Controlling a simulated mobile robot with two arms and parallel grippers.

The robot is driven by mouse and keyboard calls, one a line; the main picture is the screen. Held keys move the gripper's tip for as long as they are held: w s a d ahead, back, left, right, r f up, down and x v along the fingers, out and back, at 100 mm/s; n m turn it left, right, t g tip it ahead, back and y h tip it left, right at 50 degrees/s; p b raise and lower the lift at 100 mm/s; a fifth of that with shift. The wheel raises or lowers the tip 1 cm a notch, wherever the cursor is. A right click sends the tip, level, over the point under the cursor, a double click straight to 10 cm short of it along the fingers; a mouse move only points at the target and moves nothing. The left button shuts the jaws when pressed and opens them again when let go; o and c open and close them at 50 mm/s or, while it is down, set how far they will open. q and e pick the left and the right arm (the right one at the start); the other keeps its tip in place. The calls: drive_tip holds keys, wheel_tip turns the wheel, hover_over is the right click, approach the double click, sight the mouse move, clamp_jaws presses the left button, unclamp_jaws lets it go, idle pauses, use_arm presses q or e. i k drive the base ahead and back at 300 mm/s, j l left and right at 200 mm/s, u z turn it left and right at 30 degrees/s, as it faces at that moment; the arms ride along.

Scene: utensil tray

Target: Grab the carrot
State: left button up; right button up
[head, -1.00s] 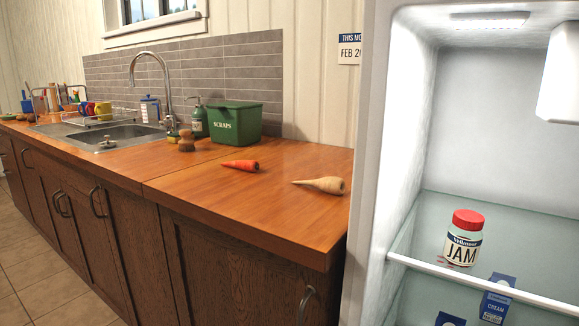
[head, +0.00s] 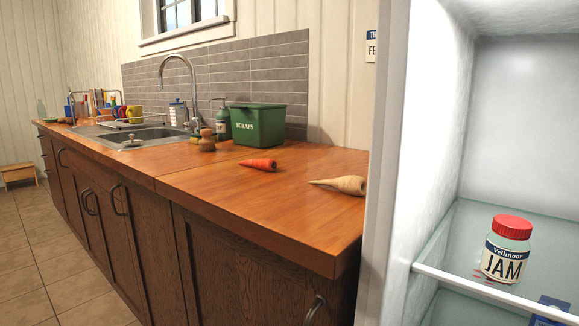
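An orange-red carrot (head: 259,164) lies on the wooden counter (head: 230,197), in front of the green scraps bin. A pale parsnip-like root (head: 340,185) lies to its right, near the fridge side. Neither of my grippers shows in the head view.
A green bin marked SCRAPS (head: 259,125) stands behind the carrot against the tiles. A brush (head: 207,141), a soap bottle (head: 222,122) and the sink (head: 140,135) are to the left. The open fridge on the right holds a jam jar (head: 507,250). The counter's front part is clear.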

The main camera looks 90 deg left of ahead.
sight(269, 165)
drive_tip(key=u, duration=2.95)
